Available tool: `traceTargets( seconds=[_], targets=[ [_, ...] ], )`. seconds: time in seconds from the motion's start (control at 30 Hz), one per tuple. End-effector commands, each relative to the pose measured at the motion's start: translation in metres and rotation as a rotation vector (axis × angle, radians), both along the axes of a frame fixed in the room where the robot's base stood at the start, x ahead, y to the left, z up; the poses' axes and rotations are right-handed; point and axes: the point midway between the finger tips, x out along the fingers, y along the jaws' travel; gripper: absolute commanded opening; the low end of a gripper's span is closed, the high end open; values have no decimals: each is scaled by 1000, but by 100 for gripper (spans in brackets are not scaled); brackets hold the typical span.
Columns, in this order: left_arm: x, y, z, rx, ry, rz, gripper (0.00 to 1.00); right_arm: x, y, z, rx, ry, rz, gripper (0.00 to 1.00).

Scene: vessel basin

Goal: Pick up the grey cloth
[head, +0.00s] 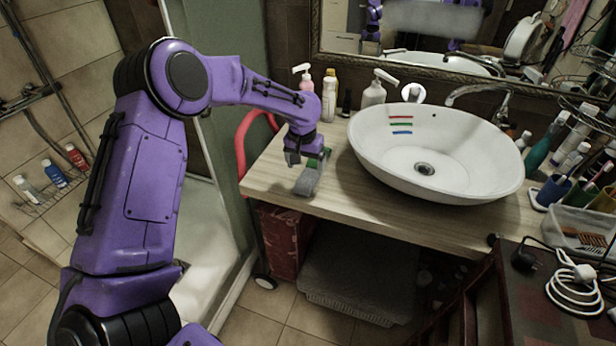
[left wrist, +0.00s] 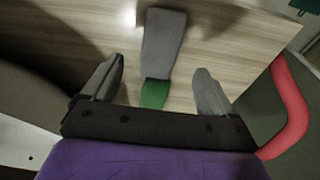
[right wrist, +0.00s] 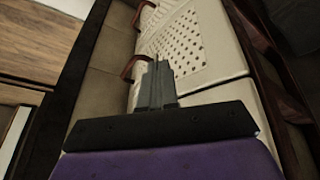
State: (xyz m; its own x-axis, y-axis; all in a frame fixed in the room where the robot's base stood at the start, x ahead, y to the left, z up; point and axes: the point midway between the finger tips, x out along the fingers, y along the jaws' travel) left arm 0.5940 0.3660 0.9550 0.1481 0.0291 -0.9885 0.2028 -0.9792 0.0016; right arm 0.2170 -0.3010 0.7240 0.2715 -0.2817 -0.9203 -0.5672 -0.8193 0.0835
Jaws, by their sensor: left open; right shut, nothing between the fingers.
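The grey cloth (head: 307,181), a flat grey piece with a green end, lies on the wooden counter left of the basin. In the left wrist view the cloth (left wrist: 164,42) points away from me, its green end (left wrist: 154,94) nearest. My left gripper (head: 306,158) is just above the cloth, its fingers spread. In the left wrist view the open left fingers (left wrist: 158,78) are on either side of the green end, apart from it. My right gripper (right wrist: 158,82) is shut and empty, away from the counter; the head view does not show it.
The white basin (head: 384,168), with red, green and blue marks inside, stands right of the cloth on the wooden counter (head: 345,199). Bottles (head: 329,95) stand at the back. A red tube (head: 243,140) curves by the counter's left edge. A pale perforated lid (right wrist: 195,45) shows in the right wrist view.

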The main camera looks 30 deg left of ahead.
Motion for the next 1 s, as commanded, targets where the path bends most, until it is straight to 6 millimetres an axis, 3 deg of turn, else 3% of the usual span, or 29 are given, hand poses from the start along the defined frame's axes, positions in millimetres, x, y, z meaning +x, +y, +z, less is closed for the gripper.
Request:
traceTargets(
  seconds=[0.33,0.6,0.63,0.8,1.0],
  targets=[
    [8,5,-51,1,1,-1,87,0,0,20,0,-1,-1,0],
    [10,6,-59,2,-3,0,87,0,0,19,-1,-1,0,0],
    [9,6,-59,2,-3,0,84,0,0,19,-1,-1,0,0],
    [9,6,-59,1,-2,0,29,0,0,19,-1,-1,0,0],
    [9,6,-59,1,-2,0,27,0,0,19,0,0,0,0]
  ],
)
